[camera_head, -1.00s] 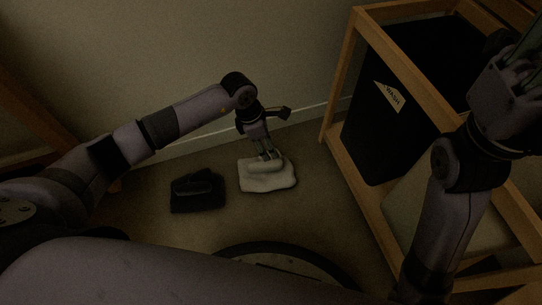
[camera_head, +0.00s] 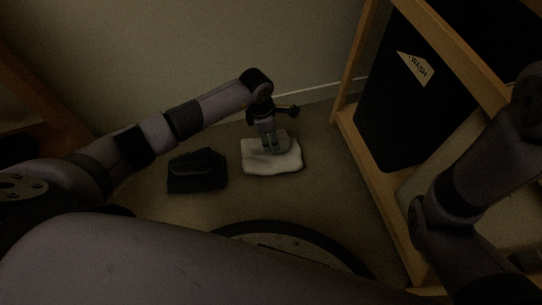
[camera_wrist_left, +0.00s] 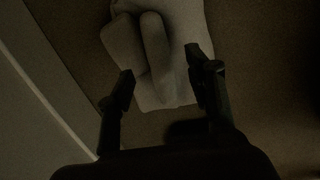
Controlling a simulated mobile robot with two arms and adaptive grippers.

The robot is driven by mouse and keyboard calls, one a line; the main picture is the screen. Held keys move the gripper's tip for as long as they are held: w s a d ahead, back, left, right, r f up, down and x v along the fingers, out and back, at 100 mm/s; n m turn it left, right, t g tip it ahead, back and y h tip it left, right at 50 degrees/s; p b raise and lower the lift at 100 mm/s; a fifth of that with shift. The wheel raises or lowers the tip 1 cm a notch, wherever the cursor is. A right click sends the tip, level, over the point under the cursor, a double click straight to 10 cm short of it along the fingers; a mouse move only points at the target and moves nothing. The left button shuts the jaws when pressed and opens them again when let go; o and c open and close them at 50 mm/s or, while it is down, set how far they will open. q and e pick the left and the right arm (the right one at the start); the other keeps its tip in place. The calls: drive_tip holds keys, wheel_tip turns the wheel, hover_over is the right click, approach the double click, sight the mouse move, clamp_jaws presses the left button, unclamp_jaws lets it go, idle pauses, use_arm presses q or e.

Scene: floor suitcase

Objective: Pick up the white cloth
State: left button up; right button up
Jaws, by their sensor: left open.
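The white cloth (camera_head: 286,163) lies folded on the floor in the middle of the head view. In the left wrist view the cloth (camera_wrist_left: 185,25) fills the upper middle, with raised rolled folds on top. My left gripper (camera_head: 272,146) is over the cloth and points down at it. In the left wrist view my left gripper (camera_wrist_left: 160,85) has its two fingers apart, one on each side of the cloth's near part, with nothing clamped. I cannot tell whether the fingertips touch the cloth. My right arm is at the right of the head view, but its gripper is out of frame.
A black folded item (camera_head: 197,171) lies on the floor left of the cloth. A wooden frame (camera_head: 378,190) with a black bag (camera_head: 405,110) labelled "WASH" stands at the right. The wall is behind the cloth. Bare floor lies in front of it.

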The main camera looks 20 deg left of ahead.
sight(271, 145)
use_arm(q)
wheel_tip(271, 145, down, 4)
drive_tip(key=b, duration=0.4)
drive_tip(key=shift+f, duration=0.25)
drive_tip(key=shift+d+f+b, duration=0.1)
drive_tip(key=shift+f+b, duration=0.35)
drive_tip(key=shift+b, duration=0.05)
drive_tip(key=shift+r, duration=0.1)
drive_tip(key=shift+c, duration=0.5)
clamp_jaws()
